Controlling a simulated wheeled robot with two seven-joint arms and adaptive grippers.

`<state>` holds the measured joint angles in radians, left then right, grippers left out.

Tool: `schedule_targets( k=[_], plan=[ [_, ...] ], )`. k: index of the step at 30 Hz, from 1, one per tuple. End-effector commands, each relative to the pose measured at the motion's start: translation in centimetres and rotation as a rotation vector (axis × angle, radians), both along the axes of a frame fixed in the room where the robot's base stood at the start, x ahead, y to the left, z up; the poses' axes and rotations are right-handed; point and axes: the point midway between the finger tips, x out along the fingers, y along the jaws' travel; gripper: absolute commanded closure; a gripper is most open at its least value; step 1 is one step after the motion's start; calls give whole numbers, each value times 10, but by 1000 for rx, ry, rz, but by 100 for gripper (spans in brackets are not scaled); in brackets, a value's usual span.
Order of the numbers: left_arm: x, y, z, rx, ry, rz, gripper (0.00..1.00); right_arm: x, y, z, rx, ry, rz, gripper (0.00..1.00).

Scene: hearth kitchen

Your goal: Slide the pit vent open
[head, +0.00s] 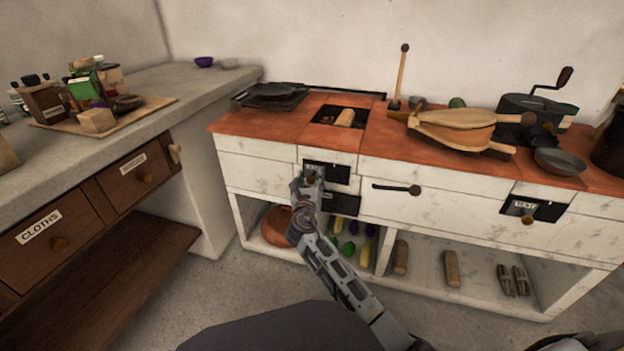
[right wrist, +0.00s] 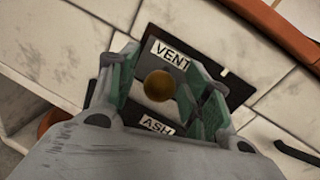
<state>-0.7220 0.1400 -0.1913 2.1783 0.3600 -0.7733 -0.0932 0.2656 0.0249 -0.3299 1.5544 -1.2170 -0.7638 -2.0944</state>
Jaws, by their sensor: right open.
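The pit vent (head: 340,173) is a dark plate in the white front of the hearth counter, below the square fire pit (head: 341,115). In the right wrist view the vent (right wrist: 215,58) carries a white VENT label (right wrist: 170,54) and a round brass knob (right wrist: 158,86). My right gripper (head: 309,180) is at the left part of the plate. Its open fingers (right wrist: 164,72) stand on either side of the knob in the wrist view, with gaps showing. I cannot tell how deep the knob sits between them. My left gripper is not in view.
An ASH plate (head: 344,204) sits just below the vent. A black bar handle (head: 397,189) and another labelled dark plate (head: 534,208) are to the right. The open shelf below holds a clay pot (head: 275,227) and vegetables. A wooden drawer counter (head: 75,218) stands left.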

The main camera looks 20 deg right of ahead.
Motion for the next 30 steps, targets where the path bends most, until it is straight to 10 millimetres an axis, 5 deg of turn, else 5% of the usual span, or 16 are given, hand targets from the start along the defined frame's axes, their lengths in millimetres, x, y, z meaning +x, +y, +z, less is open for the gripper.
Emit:
schedule_targets(
  k=[8, 19, 30],
  plan=[
    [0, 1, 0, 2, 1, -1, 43, 0, 0, 0, 0, 0, 0, 52],
    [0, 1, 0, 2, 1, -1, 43, 0, 0, 0, 0, 0, 0, 100],
    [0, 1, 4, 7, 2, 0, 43, -1, -3, 0, -2, 1, 0, 100]
  ],
)
